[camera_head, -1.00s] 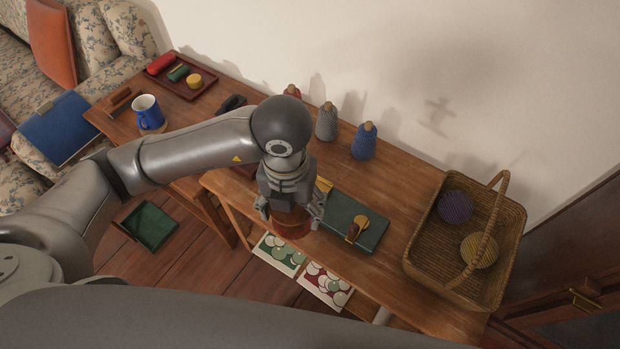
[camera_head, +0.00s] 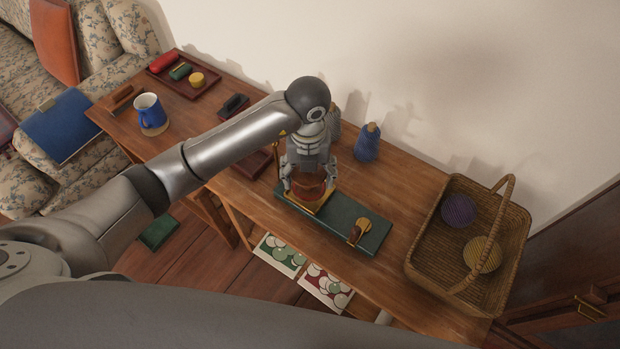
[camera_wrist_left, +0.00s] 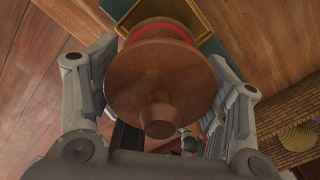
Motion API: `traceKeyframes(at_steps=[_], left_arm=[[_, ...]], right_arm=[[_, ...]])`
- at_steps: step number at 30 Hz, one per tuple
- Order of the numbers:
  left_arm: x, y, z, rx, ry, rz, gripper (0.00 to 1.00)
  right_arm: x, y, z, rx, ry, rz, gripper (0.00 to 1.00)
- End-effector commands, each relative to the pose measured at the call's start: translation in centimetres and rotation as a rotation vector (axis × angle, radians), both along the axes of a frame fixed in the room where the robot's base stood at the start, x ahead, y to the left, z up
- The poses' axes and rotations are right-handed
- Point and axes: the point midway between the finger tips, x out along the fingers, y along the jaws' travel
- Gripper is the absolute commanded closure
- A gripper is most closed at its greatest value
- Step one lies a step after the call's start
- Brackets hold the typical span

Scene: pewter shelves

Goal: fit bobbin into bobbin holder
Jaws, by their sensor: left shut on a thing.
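The bobbin (camera_head: 308,188) is a brown wooden spool with a red band, held between the fingers of my left gripper (camera_head: 308,190). In the left wrist view the bobbin (camera_wrist_left: 160,80) fills the space between the two fingers, its round flange and knob facing the camera. The bobbin holder (camera_head: 340,221) is a green board with a yellow square frame (camera_head: 323,205) at its left end and a brass disc and wooden piece at its right. The bobbin is at the yellow frame; whether it is seated or above is hidden. My right gripper is not in view.
A wicker basket (camera_head: 412,262) with a purple ball (camera_head: 457,210) and a yellow ball (camera_head: 482,254) stands at the right. A blue mug (camera_head: 149,111) and a red-brown tray (camera_head: 205,86) are at the far left.

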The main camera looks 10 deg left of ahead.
Motion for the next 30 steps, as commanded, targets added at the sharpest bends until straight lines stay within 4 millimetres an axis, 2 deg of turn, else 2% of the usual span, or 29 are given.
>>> traceKeyframes(at_steps=[3,10,16,27,28,30], left_arm=[[0.9,0.0,-1.1,0.0,0.0,0.001,0.54],[1.7,0.0,-2.1,0.0,0.001,0.0,0.54],[1.6,0.1,-4.9,0.0,0.003,0.001,0.54],[1.7,0.1,-5.5,0.0,0.0,-0.001,0.54],[1.7,0.1,-5.5,0.0,0.0,0.0,0.29],[1.7,0.1,-5.4,0.0,0.0,0.0,0.2]], right_arm=[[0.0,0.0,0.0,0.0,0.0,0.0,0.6],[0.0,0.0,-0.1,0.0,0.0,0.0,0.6],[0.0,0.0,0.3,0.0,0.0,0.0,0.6],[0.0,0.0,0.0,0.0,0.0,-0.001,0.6],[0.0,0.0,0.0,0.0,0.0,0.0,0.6],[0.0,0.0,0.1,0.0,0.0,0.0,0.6]])
